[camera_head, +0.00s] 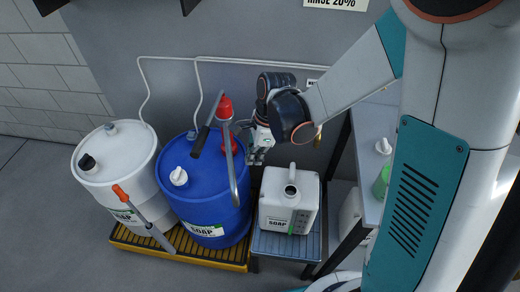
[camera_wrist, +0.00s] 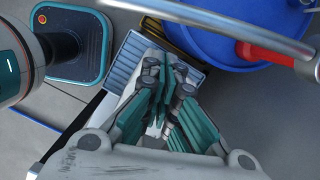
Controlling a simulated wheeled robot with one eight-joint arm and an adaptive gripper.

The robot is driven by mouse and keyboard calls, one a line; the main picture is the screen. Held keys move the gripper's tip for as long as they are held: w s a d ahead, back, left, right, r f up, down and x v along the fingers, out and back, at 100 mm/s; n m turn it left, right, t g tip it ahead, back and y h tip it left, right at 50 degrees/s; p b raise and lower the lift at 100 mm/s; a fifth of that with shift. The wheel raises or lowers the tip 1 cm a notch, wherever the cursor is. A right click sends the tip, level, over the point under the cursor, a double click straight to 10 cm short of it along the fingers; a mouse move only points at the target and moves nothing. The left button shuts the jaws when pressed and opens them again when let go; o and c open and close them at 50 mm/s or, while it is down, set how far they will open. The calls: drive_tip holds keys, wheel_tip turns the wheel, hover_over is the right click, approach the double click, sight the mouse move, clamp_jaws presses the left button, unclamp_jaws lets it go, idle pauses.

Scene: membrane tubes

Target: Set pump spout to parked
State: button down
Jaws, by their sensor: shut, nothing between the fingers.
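The red drum pump (camera_head: 226,108) stands on the blue drum (camera_head: 205,205), with a black lever handle. Its grey spout (camera_head: 234,175) curves down over the drum's front right side, its end left of the white soap canister (camera_head: 275,215). In the wrist view the grey spout tube (camera_wrist: 215,20) crosses the top right, with a red pump part (camera_wrist: 275,55) below it. My gripper (camera_head: 257,157) is shut and empty, just right of the spout and above and behind the canister. The wrist view shows its fingers (camera_wrist: 167,68) together, apart from the spout. They hide much of the canister.
A white drum (camera_head: 115,165) stands left of the blue one on a yellow-edged pallet (camera_head: 180,250). An orange-handled wand (camera_head: 147,220) leans in front. The canister sits on a blue slatted stand (camera_head: 285,245). A bench (camera_head: 370,140) stands right. Thin white pipes run along the wall behind.

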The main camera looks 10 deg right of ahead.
sight(233, 168)
drive_tip(key=a, duration=0.1)
drive_tip(key=a+f, duration=0.1)
drive_tip(key=a, duration=0.1)
drive_tip(key=shift+b, duration=0.3)
drive_tip(key=shift+s+a, duration=0.2)
drive_tip(key=shift+a, duration=1.6)
drive_tip(key=shift+d, duration=0.1)
drive_tip(key=shift+d+r, duration=0.1)
drive_tip(key=d+p+v, duration=0.3)
drive_tip(key=p+v, duration=0.1)
drive_tip(key=v, duration=0.8)
drive_tip(key=shift+s+f, duration=0.25)
drive_tip(key=shift+s, duration=0.15)
